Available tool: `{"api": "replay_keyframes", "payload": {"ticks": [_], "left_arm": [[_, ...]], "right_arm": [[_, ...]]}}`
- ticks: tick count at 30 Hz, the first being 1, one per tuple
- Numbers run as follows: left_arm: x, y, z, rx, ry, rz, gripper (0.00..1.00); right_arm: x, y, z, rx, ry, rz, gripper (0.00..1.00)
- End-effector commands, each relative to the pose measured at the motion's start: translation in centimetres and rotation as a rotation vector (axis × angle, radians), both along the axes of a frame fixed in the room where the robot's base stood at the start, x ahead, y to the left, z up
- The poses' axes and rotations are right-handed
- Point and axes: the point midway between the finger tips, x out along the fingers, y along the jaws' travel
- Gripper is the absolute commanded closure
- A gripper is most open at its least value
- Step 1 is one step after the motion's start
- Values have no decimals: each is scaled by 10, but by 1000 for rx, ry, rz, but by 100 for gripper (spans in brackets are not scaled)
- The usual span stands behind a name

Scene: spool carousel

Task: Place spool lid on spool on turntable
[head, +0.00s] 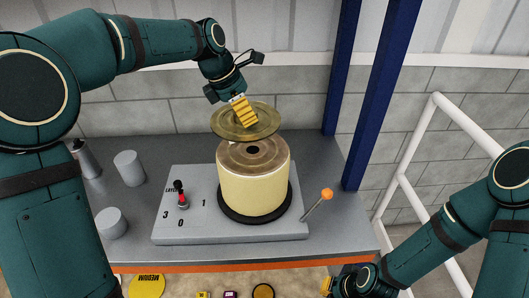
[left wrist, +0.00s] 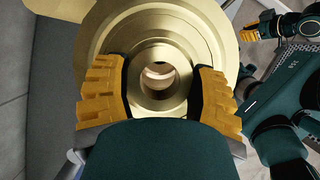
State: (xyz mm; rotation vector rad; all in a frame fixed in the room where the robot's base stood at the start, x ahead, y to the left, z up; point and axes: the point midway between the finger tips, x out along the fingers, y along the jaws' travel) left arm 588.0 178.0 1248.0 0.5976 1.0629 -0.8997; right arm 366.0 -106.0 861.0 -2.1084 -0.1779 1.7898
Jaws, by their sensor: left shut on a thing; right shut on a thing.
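The brass spool lid (head: 226,124) hangs above the spool (head: 253,192), tilted slightly in the head view, with a visible gap between them. The spool is cream with a brown top and a dark centre hole, upright on the black turntable (head: 226,215). My left gripper (head: 243,113) is shut on the lid's raised hub. In the left wrist view the yellow fingers (left wrist: 160,95) flank the hub of the lid (left wrist: 110,40), and its central hole is open. My right gripper (head: 330,287) is low at the bottom edge, shut; what it holds is hidden.
The grey base (head: 168,228) carries a red-and-black lever (head: 181,198) and numbers. An orange-knobbed handle (head: 327,194) sticks out at its right. Grey cylinders (head: 129,168) stand at left. Blue posts (head: 340,70) and a white rail (head: 410,140) are at right.

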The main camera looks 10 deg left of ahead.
Motion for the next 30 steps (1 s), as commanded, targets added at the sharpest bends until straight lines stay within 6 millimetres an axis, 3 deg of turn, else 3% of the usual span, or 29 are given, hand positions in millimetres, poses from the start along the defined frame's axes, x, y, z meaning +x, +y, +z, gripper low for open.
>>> {"api": "replay_keyframes", "payload": {"ticks": [5, 15, 22, 30], "left_arm": [[3, -9, 5, 1, -2, 4, 83], [2, -9, -46, 1, 0, 6, 83], [3, -9, -60, 1, -2, 5, 83], [3, -9, -91, 1, -2, 5, 83]], "right_arm": [[0, 0, -3, 0, 0, 1, 100], [0, 1, -12, -2, 0, 1, 100], [0, 1, -14, -2, 0, 1, 100], [0, 1, -19, -3, 0, 1, 100]]}}
